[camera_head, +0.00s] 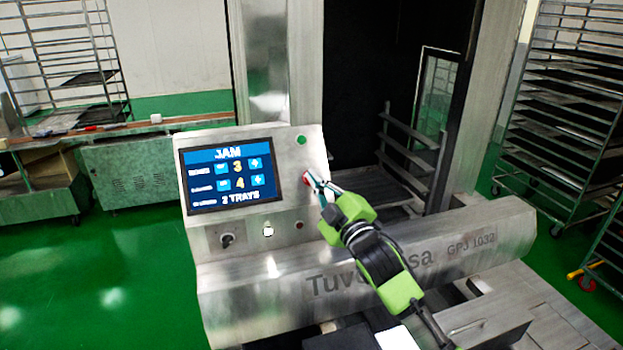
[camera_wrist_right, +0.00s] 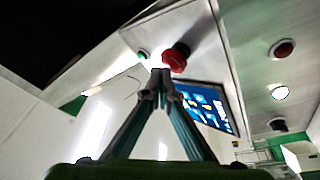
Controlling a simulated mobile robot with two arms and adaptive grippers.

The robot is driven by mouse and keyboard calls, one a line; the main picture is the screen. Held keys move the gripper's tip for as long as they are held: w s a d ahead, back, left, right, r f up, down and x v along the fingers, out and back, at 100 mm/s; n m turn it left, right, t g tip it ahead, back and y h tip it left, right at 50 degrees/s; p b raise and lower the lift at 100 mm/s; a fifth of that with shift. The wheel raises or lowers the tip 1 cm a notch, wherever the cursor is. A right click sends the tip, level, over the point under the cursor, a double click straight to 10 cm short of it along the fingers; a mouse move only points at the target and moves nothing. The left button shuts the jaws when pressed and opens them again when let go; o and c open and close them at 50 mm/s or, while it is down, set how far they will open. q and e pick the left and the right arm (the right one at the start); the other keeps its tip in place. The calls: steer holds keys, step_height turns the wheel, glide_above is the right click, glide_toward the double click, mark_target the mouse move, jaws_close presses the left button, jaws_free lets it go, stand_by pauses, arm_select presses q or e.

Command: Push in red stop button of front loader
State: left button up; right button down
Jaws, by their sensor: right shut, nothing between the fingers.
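The red stop button (camera_head: 306,175) sits on the right side of the loader's slanted metal control panel (camera_head: 308,150), right of the screen. My right gripper (camera_head: 318,184) is shut and empty, with its fingertips at the button in the head view, partly covering it. In the right wrist view the red button (camera_wrist_right: 177,57) stands out from the panel just beyond my shut fingertips (camera_wrist_right: 161,76). I cannot tell whether they touch. My left gripper is in neither view.
The screen (camera_head: 230,175) reads JAM and 2 TRAYS. A green button (camera_head: 301,140) is above the stop button; a small red button (camera_head: 299,225), a white button (camera_head: 267,230) and a knob (camera_head: 227,239) are below. Tray racks (camera_head: 570,100) stand at the right. Green floor is clear at left.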

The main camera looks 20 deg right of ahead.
steer(key=shift+w+f, duration=0.3)
steer(key=shift+w, duration=0.1)
stand_by(1.0)
steer(key=shift+s+r+p, duration=0.45)
steer(key=shift+s+r, duration=0.05)
steer(key=shift+s, duration=0.2)
steer(key=s+r+p, duration=0.1)
steer(key=s+p, duration=0.1)
steer(key=s+r+p, duration=0.2)
steer(key=shift+d, duration=0.1)
stand_by(0.4)
